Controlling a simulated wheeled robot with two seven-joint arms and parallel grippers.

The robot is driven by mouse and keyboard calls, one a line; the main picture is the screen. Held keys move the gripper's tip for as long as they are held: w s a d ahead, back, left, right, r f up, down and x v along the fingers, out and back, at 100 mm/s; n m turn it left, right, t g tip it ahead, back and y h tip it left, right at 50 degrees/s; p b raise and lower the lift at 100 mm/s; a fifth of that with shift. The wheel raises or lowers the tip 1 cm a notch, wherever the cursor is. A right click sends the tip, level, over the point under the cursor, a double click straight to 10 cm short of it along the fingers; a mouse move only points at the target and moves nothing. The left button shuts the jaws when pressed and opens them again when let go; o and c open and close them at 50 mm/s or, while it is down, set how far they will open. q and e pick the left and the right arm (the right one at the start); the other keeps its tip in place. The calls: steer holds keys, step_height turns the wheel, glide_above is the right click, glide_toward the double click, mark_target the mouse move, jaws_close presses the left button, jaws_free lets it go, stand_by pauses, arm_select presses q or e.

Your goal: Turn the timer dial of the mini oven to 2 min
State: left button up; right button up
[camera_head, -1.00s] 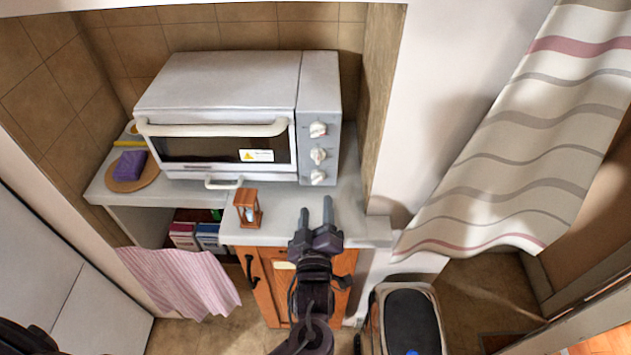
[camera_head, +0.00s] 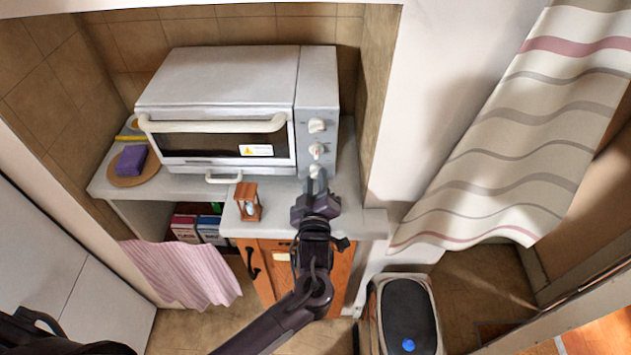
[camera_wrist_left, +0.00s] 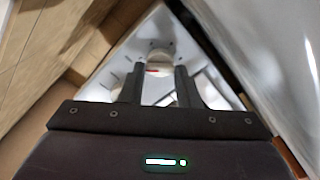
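The white mini oven (camera_head: 215,80) stands on the counter, with three white knobs in a column on its right front panel: a top knob (camera_head: 317,125), a middle knob (camera_head: 316,150) and a bottom knob (camera_head: 314,171). Which one is the timer dial cannot be read. My left gripper (camera_head: 317,181) is at the bottom knob, its fingertips partly covering it. In the left wrist view its two fingers (camera_wrist_left: 157,78) are apart, with a white knob (camera_wrist_left: 160,60) and a red mark between and beyond them. Contact cannot be told. My right gripper is out of view.
A wooden hourglass (camera_head: 247,201) stands on the counter (camera_head: 280,222) left of the gripper. A purple block (camera_head: 131,160) lies on a round board at the left. A wall edge (camera_head: 383,110) rises right of the oven. A bin (camera_head: 407,315) stands on the floor.

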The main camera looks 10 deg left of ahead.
arm_select(q)
steer(key=c, duration=0.3)
steer(key=shift+m, duration=0.5)
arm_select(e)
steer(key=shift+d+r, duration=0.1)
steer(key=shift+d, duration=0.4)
arm_select(q)
steer(key=o, duration=0.9)
steer(key=shift+o, duration=0.2)
steer(key=shift+s, duration=0.15)
steer(key=s+b, duration=0.1)
steer(key=s, duration=0.2)
steer(key=s+d, duration=0.1)
steer(key=s, duration=0.2)
steer(key=shift+s+d+f+b, duration=0.1)
steer(key=shift+d+f+b, duration=0.05)
steer(key=shift+b, duration=0.25)
steer(key=shift+s+d, duration=0.15)
steer(key=shift+s, duration=0.45)
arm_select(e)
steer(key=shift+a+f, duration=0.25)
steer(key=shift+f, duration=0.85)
